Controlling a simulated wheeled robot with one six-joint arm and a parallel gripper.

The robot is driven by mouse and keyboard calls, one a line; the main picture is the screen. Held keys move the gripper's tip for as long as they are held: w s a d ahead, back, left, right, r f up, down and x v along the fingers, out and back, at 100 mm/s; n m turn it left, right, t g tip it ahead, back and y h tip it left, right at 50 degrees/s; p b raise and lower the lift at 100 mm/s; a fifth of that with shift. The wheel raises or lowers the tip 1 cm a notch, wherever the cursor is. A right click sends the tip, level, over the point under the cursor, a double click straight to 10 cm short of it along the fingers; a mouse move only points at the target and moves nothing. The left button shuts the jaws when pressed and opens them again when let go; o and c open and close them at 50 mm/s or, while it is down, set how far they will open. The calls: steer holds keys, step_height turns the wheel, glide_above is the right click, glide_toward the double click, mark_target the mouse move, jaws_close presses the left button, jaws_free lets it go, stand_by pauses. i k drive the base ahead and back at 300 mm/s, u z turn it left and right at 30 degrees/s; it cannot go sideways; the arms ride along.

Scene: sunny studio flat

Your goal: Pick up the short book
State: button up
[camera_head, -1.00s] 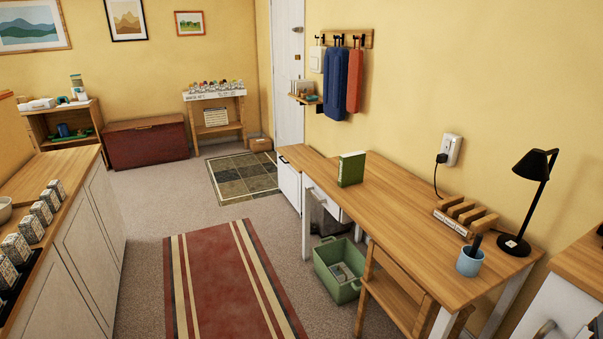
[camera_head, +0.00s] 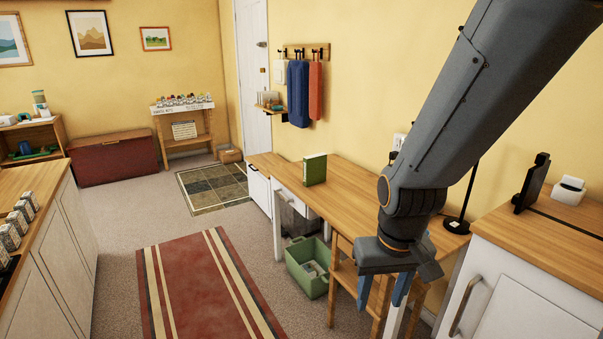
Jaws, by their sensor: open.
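The short book is a green book (camera_head: 314,170) standing upright on the far part of the wooden desk (camera_head: 345,186), its pale page edges showing along the top. My gripper (camera_head: 382,291) hangs pointing down at the right of the view, with its two blue fingers apart and nothing between them. It is in front of the desk's near end, well to the right of the book and apart from it. My arm hides much of the near desk top, including the blue cup and most of the wooden holder.
A green crate (camera_head: 308,268) stands on the floor by the desk, and a stool (camera_head: 347,278) is beside it. A black lamp (camera_head: 457,224) is partly behind my arm. A white cabinet (camera_head: 510,290) is at right. The striped rug (camera_head: 203,285) is clear.

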mark_target(314, 166)
steer(key=u, duration=0.3)
steer(key=k, duration=0.45)
steer(key=u, duration=1.05)
steer(key=k, duration=0.9)
steer(key=u, duration=0.5)
steer(key=i, duration=1.55)
steer(key=z, duration=0.55)
steer(key=i, duration=1.75)
steer(key=z, duration=1.2)
steer(key=i, duration=0.95)
steer(key=z, duration=1.75)
steer(key=i, duration=0.85)
steer(key=z, duration=0.35)
